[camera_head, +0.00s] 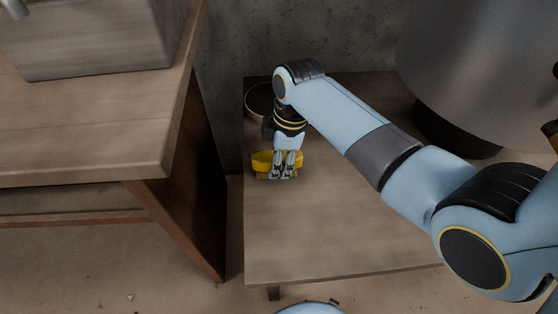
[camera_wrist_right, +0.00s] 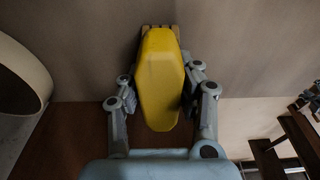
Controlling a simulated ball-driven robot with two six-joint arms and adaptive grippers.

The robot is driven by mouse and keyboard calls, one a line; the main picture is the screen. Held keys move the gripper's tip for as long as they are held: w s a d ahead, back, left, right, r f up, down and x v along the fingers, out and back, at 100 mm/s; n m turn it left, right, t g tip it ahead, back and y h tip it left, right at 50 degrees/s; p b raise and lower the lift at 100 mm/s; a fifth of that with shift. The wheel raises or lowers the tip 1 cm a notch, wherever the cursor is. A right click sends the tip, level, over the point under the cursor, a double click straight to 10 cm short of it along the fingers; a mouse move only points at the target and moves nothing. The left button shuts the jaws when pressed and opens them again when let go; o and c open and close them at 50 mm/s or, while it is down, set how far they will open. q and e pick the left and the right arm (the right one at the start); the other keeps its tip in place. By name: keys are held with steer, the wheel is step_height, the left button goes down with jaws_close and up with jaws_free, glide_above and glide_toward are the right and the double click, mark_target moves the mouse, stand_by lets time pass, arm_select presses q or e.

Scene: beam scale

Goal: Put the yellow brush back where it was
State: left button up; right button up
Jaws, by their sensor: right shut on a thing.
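The yellow brush (camera_head: 263,160) is in the jaws of my right gripper (camera_head: 284,173), over the back left part of the low wooden table (camera_head: 330,230). In the right wrist view the brush's yellow body (camera_wrist_right: 160,80) lies lengthwise between the two fingers of the right gripper (camera_wrist_right: 160,95), with a brown part showing at its far end. The fingers are closed on its sides. I cannot tell whether the brush touches the table top. My left gripper is not in view.
A round container (camera_head: 259,101) stands at the table's back left corner, close behind my right wrist. A large grey cylinder (camera_head: 470,60) is at the back right. A higher wooden table (camera_head: 90,130) with a grey box (camera_head: 90,40) is on the left. The low table's front is clear.

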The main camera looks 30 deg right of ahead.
steer(key=shift+f, duration=0.1)
steer(key=o, duration=1.1)
steer(key=r+p, duration=0.1)
steer(key=r, duration=0.3)
steer(key=d+r+p, duration=0.1)
steer(key=r, duration=0.3)
steer(key=r+p, duration=0.1)
steer(key=r, duration=0.3)
steer(key=shift+s+d, duration=0.35)
steer(key=shift+s, duration=0.1)
